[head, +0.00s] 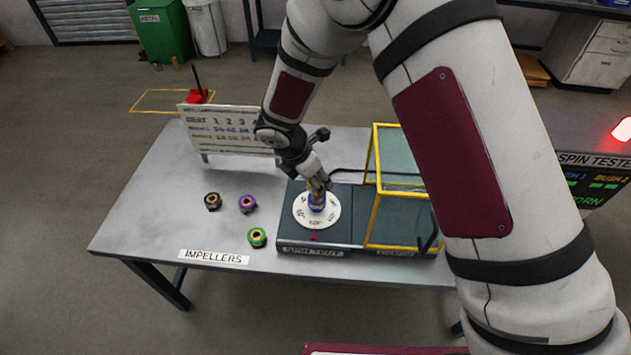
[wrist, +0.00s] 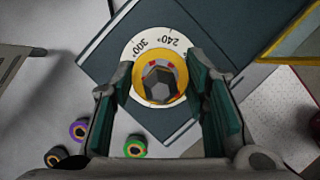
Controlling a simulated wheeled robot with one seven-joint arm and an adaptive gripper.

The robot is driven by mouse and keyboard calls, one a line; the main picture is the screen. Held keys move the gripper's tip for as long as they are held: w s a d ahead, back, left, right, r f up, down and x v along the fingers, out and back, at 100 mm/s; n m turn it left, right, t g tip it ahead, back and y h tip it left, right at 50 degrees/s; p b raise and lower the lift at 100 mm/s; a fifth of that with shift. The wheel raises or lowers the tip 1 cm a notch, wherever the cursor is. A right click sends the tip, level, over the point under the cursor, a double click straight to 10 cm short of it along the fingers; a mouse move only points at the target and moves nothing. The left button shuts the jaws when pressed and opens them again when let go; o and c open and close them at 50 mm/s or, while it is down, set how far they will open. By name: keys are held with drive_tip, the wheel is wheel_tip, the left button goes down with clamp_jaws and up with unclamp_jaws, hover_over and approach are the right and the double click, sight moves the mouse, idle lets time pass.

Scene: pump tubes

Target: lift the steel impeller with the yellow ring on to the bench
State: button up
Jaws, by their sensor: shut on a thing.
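The steel impeller with the yellow ring (wrist: 174,66) sits between my fingers in the wrist view, with a grey hexagonal centre and small red marks inside the ring. My gripper (wrist: 160,90) is shut on it, one green-padded finger on each side. In the head view my gripper (head: 317,190) points down over the white degree dial (head: 331,214). I cannot tell whether the impeller touches the dial. The grey bench (head: 150,220) lies under the machine.
A black impeller (head: 212,201), a purple impeller (head: 247,204) and a green impeller (head: 257,237) stand on the bench left of the dial, near the IMPELLERS label (head: 214,257). A yellow-framed guard (head: 378,160) stands right of the dial. A white board (head: 228,130) stands behind. The left bench area is clear.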

drive_tip(key=shift+r+p, duration=2.15)
drive_tip(key=shift+r, duration=3.7)
